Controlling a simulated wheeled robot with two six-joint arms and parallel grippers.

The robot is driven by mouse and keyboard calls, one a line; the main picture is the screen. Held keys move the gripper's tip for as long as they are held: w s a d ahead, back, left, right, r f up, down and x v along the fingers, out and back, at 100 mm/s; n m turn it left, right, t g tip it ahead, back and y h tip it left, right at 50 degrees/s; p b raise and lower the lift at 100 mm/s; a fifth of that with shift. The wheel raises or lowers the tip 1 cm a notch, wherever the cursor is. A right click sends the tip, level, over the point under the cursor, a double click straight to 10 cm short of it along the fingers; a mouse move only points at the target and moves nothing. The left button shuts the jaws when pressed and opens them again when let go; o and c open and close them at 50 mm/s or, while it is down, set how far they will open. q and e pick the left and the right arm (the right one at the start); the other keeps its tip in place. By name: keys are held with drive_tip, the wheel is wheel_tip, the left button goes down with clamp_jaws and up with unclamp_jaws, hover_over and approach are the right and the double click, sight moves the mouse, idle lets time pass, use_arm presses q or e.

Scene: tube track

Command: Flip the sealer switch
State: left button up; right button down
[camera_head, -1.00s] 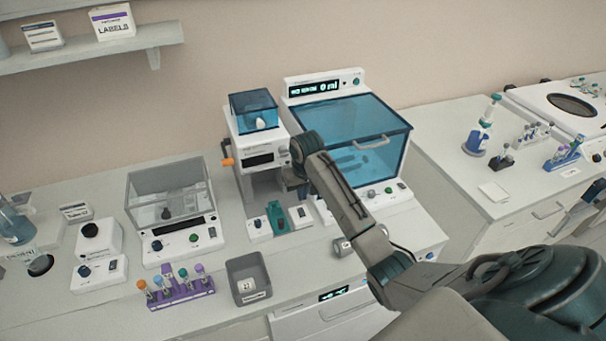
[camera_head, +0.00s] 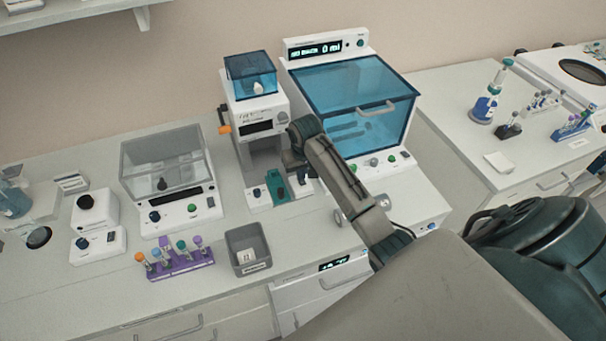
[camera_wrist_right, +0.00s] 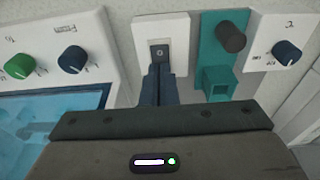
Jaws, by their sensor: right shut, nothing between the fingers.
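The sealer switch is a small dark rocker (camera_wrist_right: 159,52) on a white plate (camera_wrist_right: 176,33), seen in the right wrist view. In the head view my gripper hides most of that white plate (camera_head: 304,191). My right gripper (camera_wrist_right: 160,70) is shut and empty, its fingertips at the lower edge of the rocker; I cannot tell whether they touch it. In the head view the right gripper (camera_head: 299,175) is low over the bench, in front of the white machine with a blue lid (camera_head: 251,75). My left gripper is out of view.
A teal block with a dark knob (camera_wrist_right: 225,60) stands beside the switch plate. A blue-windowed cabinet (camera_head: 355,100) rises close behind my right arm. A grey bin (camera_head: 248,249) and a purple tube rack (camera_head: 180,264) stand to the left on the bench.

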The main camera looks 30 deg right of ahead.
drive_tip(key=shift+s+r, duration=0.1)
drive_tip(key=shift+s, duration=0.15)
drive_tip(key=shift+s+a, duration=0.15)
drive_tip(key=shift+s, duration=0.5)
